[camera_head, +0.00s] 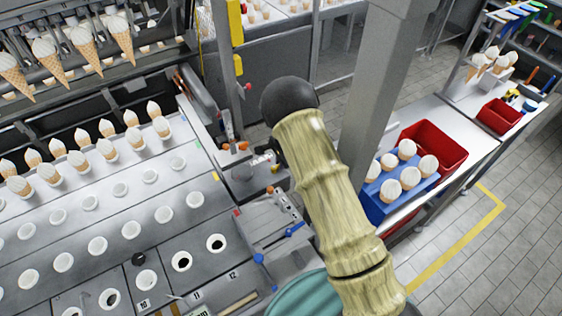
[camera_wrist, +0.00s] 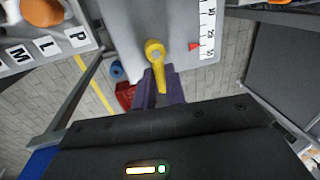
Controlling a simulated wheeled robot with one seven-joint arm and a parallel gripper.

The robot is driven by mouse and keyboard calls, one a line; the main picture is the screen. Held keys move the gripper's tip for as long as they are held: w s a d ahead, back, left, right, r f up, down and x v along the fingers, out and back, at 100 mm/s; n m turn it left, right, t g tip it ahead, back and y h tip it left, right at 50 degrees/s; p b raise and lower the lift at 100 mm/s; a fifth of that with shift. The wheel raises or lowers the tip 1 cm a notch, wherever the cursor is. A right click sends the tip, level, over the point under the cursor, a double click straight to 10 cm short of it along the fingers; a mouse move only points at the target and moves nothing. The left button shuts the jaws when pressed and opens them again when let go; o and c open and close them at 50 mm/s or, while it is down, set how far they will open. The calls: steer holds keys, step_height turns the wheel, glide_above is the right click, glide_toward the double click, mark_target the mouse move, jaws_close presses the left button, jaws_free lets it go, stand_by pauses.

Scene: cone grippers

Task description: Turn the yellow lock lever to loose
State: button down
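The yellow lock lever (camera_wrist: 155,62) shows in the wrist view, its round hub on a grey metal plate and its narrow arm pointing down towards my gripper. The two purple fingers of my gripper (camera_wrist: 160,88) stand close on either side of the lever's arm, with no clear gap between. In the head view my gripper (camera_head: 264,158) is small and partly hidden by my arm at the machine's right end. A small yellow patch (camera_head: 275,168) beside it may be the lever. Any marking for loose is not readable.
A numbered white scale (camera_wrist: 207,30) with a red pointer (camera_wrist: 194,46) lies right of the lever. White letter tiles (camera_wrist: 46,47) sit at left. In the head view, a grey post (camera_head: 375,100) and blue cone tray (camera_head: 400,195) stand right of my arm. Blue levers (camera_head: 294,229) are below.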

steer(key=shift+s+m, duration=0.1)
steer(key=shift+m, duration=0.2)
steer(key=m+p, duration=0.1)
steer(key=m, duration=0.1)
steer(key=s+m, duration=0.1)
steer(key=m, duration=0.1)
steer(key=shift+r+h+p, duration=0.1)
steer(key=shift+h+p, duration=0.25)
steer(key=shift+h, duration=0.05)
steer(key=m+p, duration=0.1)
steer(key=m, duration=0.1)
steer(key=s+m+h+p, duration=0.1)
steer(key=m, duration=0.2)
steer(key=shift+a+m, duration=0.1)
steer(key=shift+m, duration=0.2)
steer(key=m, duration=0.3)
steer(key=shift+s+a+m+h+p, duration=0.25)
steer(key=shift+s+m+h+p, duration=0.05)
steer(key=shift+s+p, duration=0.05)
steer(key=shift+s+a+m+h+b, duration=0.15)
steer(key=shift+a+m, duration=0.05)
steer(key=shift+m, duration=0.75)
steer(key=shift+s+a+m+h+b, duration=0.1)
steer(key=shift+a+m+h+b, duration=0.05)
steer(key=shift+m, duration=0.8)
steer(key=c, duration=1.5)
jaws_free()
steer(key=shift+o, duration=0.2)
